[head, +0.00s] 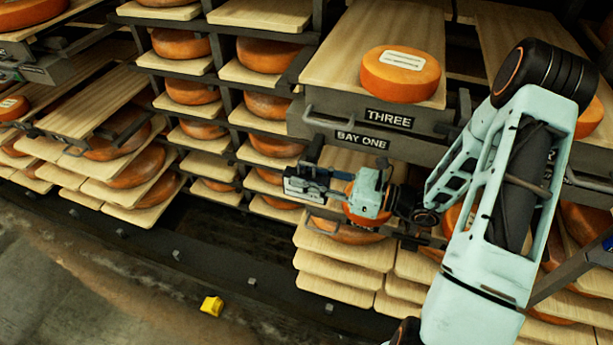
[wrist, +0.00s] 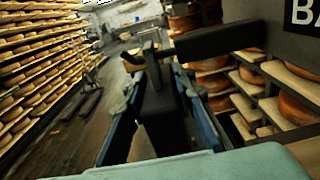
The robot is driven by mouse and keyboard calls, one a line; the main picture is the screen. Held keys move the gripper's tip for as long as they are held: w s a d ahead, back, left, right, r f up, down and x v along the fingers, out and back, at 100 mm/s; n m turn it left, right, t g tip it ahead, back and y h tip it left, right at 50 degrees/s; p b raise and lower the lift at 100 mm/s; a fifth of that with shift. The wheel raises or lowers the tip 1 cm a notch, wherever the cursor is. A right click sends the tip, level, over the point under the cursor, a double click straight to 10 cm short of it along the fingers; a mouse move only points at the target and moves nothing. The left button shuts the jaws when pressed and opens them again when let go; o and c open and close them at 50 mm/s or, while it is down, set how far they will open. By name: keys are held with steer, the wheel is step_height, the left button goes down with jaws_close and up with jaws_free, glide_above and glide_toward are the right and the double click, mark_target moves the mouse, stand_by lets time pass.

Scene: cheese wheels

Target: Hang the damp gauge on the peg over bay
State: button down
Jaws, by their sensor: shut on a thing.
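My gripper (head: 303,184) is just below and left of the BAY ONE sign (head: 362,140) in the head view. In the wrist view its two blue fingers are shut on a dark upright block (wrist: 160,112), apparently the damp gauge, with a thin stem at its top. A dark bar, apparently the peg (wrist: 222,41), sticks out from the sign's beam towards the top of the block. The stem and bar overlap in the wrist view; I cannot tell whether they touch.
A drawer marked THREE (head: 389,119) with an orange cheese wheel (head: 400,74) is above my gripper. Boards with cheese wheels (head: 348,263) lie below. Racks stand to the left. A small yellow object (head: 211,305) lies on the floor.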

stand_by(0.3)
steer(key=c, duration=1.5)
jaws_free()
steer(key=shift+c, duration=0.2)
